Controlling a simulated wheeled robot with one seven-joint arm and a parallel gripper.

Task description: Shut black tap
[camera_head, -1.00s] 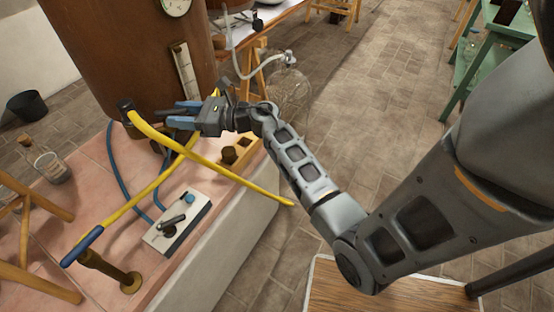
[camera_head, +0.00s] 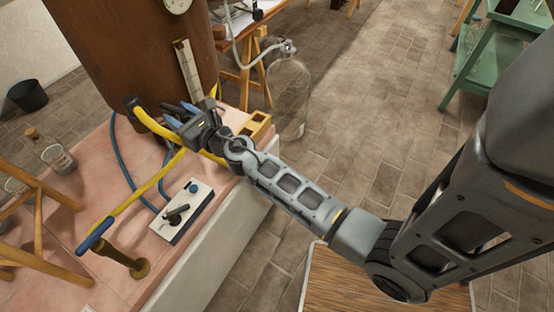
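A black tap-like fitting (camera_head: 131,102) sits at the upper end of the yellow hose, against the brown boiler (camera_head: 130,50). A black lever (camera_head: 176,213) also shows on the white box (camera_head: 182,212), beside a blue knob. I cannot tell for sure which of these is the black tap. Nothing is visibly held. The gripper hides part of the hose and whatever lies behind it.
The yellow hose (camera_head: 150,183) and a blue hose (camera_head: 128,163) cross the pink tiled top (camera_head: 95,185). A brass post with a blue handle (camera_head: 117,255) stands in front. A wooden stool (camera_head: 38,230) and flasks are left. A glass vessel (camera_head: 288,88) stands right of the boiler.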

